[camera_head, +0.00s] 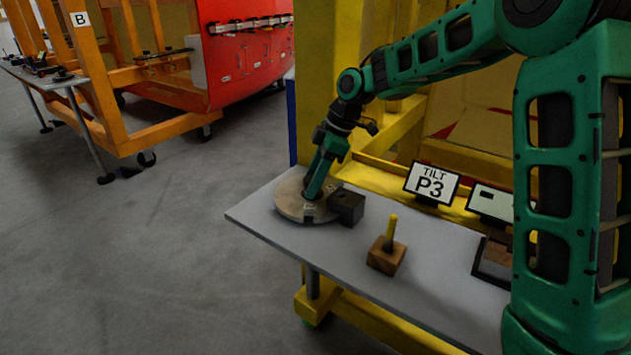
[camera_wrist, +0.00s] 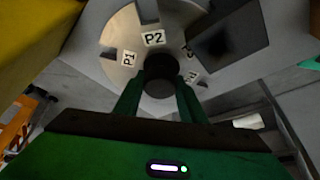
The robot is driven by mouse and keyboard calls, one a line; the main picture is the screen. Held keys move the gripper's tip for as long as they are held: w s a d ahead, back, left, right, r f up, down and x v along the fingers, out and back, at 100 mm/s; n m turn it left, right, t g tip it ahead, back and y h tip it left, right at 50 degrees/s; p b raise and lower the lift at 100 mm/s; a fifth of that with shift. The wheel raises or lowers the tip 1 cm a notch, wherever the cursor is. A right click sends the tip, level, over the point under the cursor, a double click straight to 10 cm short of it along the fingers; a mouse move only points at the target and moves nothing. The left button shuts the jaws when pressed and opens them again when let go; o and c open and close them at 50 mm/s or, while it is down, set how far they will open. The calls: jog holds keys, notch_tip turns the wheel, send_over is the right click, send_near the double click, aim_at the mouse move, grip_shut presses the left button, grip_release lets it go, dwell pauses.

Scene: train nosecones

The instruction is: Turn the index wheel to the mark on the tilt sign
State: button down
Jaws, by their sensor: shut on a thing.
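The index wheel (camera_head: 290,208) is a pale round disc lying flat at the left end of the grey table. My gripper (camera_head: 310,194) points down at its middle. In the wrist view, my gripper (camera_wrist: 160,88) is shut on the wheel's dark round knob (camera_wrist: 160,76). P1 and P2 labels show on the wheel (camera_wrist: 125,38). Two more labels, partly hidden or too small to read surely, lie toward a dark block (camera_wrist: 228,42) at the wheel's edge. The block also shows in the head view (camera_head: 346,207). The tilt sign (camera_head: 432,184) reads TILT P3.
A wooden block with a yellow peg (camera_head: 387,254) stands on the table (camera_head: 340,250). A second sign (camera_head: 490,203) and a dark-edged tray (camera_head: 493,262) are at the right, partly behind my arm. A yellow frame (camera_head: 318,80) rises behind. Open floor lies left.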

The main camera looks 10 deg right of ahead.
jog(key=shift+w+d+r, duration=0.1)
jog(key=shift+w+d, duration=0.05)
jog(key=shift+w, duration=0.1)
jog(key=c, duration=1.2)
grip_release()
jog(key=shift+o, duration=0.2)
jog(key=shift+s, duration=0.1)
jog(key=v, duration=1)
jog(key=shift+r, duration=0.3)
jog(key=shift+d, duration=0.1)
